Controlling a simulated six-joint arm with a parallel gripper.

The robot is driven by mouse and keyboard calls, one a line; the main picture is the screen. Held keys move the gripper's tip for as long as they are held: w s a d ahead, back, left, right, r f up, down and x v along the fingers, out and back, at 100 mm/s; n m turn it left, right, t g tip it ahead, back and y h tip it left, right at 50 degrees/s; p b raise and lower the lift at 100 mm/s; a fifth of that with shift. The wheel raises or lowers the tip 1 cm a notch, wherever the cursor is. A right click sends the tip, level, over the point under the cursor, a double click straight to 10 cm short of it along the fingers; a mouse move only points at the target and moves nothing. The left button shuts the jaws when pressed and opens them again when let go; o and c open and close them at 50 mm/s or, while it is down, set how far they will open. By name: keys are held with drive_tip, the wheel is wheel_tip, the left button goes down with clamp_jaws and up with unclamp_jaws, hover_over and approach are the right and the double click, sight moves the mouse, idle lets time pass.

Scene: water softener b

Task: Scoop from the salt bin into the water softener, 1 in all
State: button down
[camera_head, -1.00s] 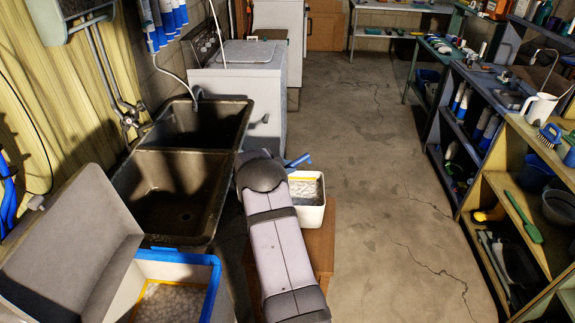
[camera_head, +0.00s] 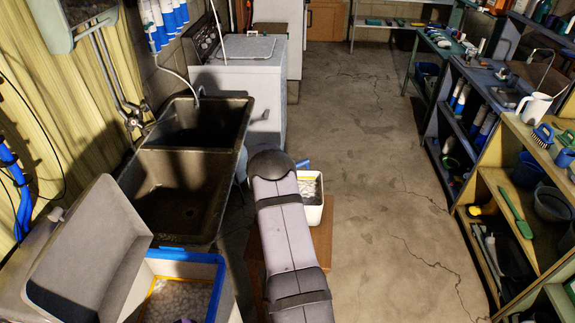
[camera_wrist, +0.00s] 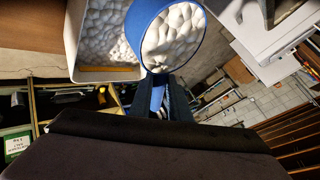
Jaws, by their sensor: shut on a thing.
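My gripper (camera_wrist: 165,95) is shut on the handle of a blue scoop (camera_wrist: 138,22) in the wrist view. The scoop's round bowl is full of white salt lumps (camera_wrist: 174,36). The white salt bin (camera_wrist: 72,45) holds more lumps and has a yellow bar along one side. The scoop overlaps the bin's right edge in that view; I cannot tell its height over it. The water softener (camera_head: 222,300) is at lower left, blue-rimmed, lid open, with pale lumps inside.
The bin stands on a wooden stand (camera_head: 322,243). A dark double sink (camera_head: 185,190) lies between the softener and a white washing machine (camera_head: 240,80). Shelves (camera_head: 500,185) with tools and a white jug (camera_head: 534,107) line the right. The floor (camera_head: 375,200) between is clear.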

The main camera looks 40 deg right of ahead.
drive_tip(key=shift+r+y+p, duration=0.15)
drive_tip(key=shift+y+p, duration=0.45)
drive_tip(key=shift+p, duration=1.8)
drive_tip(key=shift+m+t+y+p, duration=0.3)
drive_tip(key=shift+y+p, duration=0.1)
drive_tip(key=shift+p, duration=0.65)
drive_tip(key=shift+w+a, duration=0.2)
drive_tip(key=shift+a, duration=0.35)
drive_tip(key=s+a+r+n+t+y+b, duration=0.1)
drive_tip(key=a+n+b, duration=0.15)
drive_tip(key=a, duration=1.35)
drive_tip(key=s+a+r+n+t+y+b, duration=0.1)
drive_tip(key=a+r+b, duration=0.15)
drive_tip(key=a, duration=1.25)
drive_tip(key=s+a+n+y+b, duration=0.1)
drive_tip(key=s+a+n, duration=0.1)
drive_tip(key=s+a, duration=0.5)
drive_tip(key=a, duration=0.2)
drive_tip(key=shift+a+r+t+b, duration=0.2)
drive_tip(key=shift+a+t+b, duration=0.1)
drive_tip(key=shift+a, duration=0.1)
drive_tip(key=shift+w+r, duration=0.1)
